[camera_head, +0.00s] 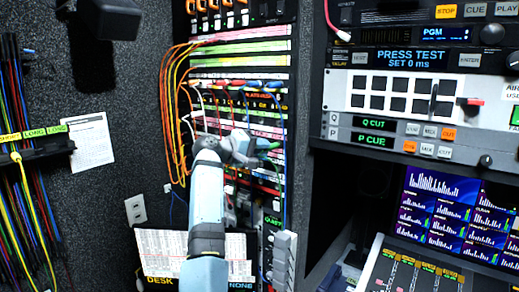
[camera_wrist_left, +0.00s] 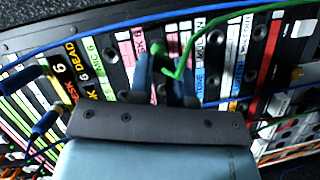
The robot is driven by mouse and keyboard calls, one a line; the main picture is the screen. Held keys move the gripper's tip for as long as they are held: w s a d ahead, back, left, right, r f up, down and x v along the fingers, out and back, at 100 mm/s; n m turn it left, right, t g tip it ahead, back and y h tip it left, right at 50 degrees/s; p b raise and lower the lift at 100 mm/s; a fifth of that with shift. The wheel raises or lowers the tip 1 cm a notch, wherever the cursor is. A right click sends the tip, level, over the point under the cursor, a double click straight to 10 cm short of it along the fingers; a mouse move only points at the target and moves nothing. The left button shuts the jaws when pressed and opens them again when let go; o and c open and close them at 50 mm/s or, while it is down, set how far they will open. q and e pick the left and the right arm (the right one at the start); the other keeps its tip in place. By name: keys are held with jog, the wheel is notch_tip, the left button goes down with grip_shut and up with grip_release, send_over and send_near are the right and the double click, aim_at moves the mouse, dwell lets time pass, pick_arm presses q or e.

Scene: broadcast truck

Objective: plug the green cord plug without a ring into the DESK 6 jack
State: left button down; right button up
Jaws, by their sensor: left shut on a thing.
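My left gripper (camera_head: 246,150) is up against the patch bay (camera_head: 240,62) in the head view. In the left wrist view its fingers (camera_wrist_left: 168,78) are close together, shut on a green cord plug (camera_wrist_left: 160,48). The green cord (camera_wrist_left: 184,58) loops up and to the right from the fingers. In the head view, green also shows just right of the gripper (camera_head: 272,146). A pink label reading DESK (camera_wrist_left: 139,46) lies just left of the fingertips. The plug's tip and the hole in front of it are hidden, so I cannot tell whether it is inserted. My right gripper is not in view.
Blue plugs (camera_wrist_left: 45,121) stick out at the left of the wrist view, beside a black strip reading DEAD (camera_wrist_left: 74,58). A blue cord (camera_wrist_left: 110,41) crosses above the fingers. Orange cords (camera_head: 172,100) hang at the bay's left side. A control console (camera_head: 420,268) stands at lower right.

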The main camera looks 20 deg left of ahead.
pick_arm(q)
jog(key=shift+w+d, duration=0.1)
jog(key=shift+w, duration=0.15)
jog(key=shift+w, duration=0.1)
jog(key=c, duration=1)
grip_release()
jog(key=shift+d, duration=0.1)
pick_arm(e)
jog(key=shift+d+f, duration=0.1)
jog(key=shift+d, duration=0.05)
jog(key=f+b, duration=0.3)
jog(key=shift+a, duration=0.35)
pick_arm(q)
jog(key=v, duration=1.3)
jog(key=shift+s+a+r, duration=0.1)
jog(key=shift+s+a, duration=0.15)
jog(key=shift+s, duration=0.05)
